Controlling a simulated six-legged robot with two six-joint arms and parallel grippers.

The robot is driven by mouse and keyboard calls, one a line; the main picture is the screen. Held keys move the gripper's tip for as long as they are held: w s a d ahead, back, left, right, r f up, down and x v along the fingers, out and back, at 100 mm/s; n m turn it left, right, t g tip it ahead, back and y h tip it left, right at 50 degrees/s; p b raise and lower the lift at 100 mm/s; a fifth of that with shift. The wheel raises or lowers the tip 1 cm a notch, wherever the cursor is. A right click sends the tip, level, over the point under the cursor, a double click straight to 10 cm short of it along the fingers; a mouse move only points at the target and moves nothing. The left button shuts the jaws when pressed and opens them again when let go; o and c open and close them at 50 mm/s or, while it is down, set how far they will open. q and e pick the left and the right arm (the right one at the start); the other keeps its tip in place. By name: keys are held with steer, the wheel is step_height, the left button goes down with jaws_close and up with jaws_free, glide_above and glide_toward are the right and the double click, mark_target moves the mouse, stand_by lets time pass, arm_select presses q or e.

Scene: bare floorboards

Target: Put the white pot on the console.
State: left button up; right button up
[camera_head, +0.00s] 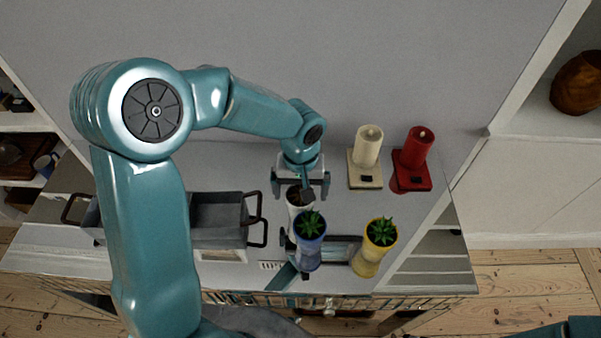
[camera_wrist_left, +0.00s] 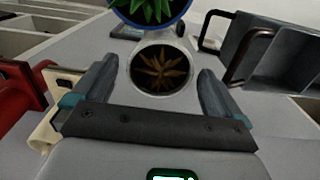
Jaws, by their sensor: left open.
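The white pot (camera_head: 294,210) with a dark reddish-brown plant appears to stand upright on the grey top of the console (camera_head: 345,207), partly hidden behind the blue pot. My left gripper (camera_head: 300,188) is open at the pot's far side. In the left wrist view the white pot (camera_wrist_left: 136,82) shows between the two spread fingers of the left gripper (camera_wrist_left: 157,70), with gaps on both sides. My right gripper is not in view.
A blue pot (camera_head: 308,252) stands just in front of the white pot, and a yellow pot (camera_head: 367,262) to its right. Cream (camera_head: 366,150) and red (camera_head: 412,155) candle holders stand at the back right. A grey metal box with brown handles (camera_head: 218,238) is at left.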

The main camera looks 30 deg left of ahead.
arm_select(q)
step_height(320, 180, up, 10)
steer(key=shift+s, duration=0.2)
steer(key=shift+w, duration=0.15)
